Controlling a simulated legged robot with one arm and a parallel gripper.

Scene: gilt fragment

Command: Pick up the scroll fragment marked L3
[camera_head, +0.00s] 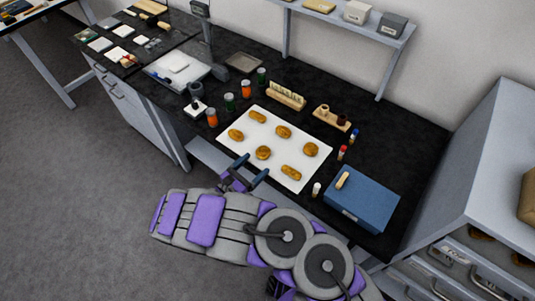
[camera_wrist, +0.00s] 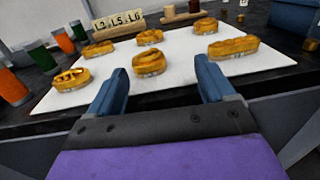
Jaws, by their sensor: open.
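Several golden-brown scroll fragments lie apart in two rows on a white sheet (camera_head: 228,147). Each has a small pale tag at its base; I cannot read which is L3. In the wrist view the front row has a curled one at left (camera_wrist: 72,79), a round one in the middle (camera_wrist: 149,62) and a long one at right (camera_wrist: 234,46). The back row has a left one (camera_wrist: 98,48), a middle one (camera_wrist: 149,36) and a right one (camera_wrist: 205,25). My gripper (camera_head: 252,167) is open and empty at the sheet's front edge, its blue fingers facing the middle front fragment.
A wooden rack with lettered tiles (camera_head: 286,96) stands behind the sheet. Orange and green jars (camera_head: 212,117) stand at left. A blue box (camera_head: 361,197) and small capped bottles (camera_head: 342,153) are at right. A wooden holder (camera_head: 332,118) stands at back right. A wall shelf hangs above.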

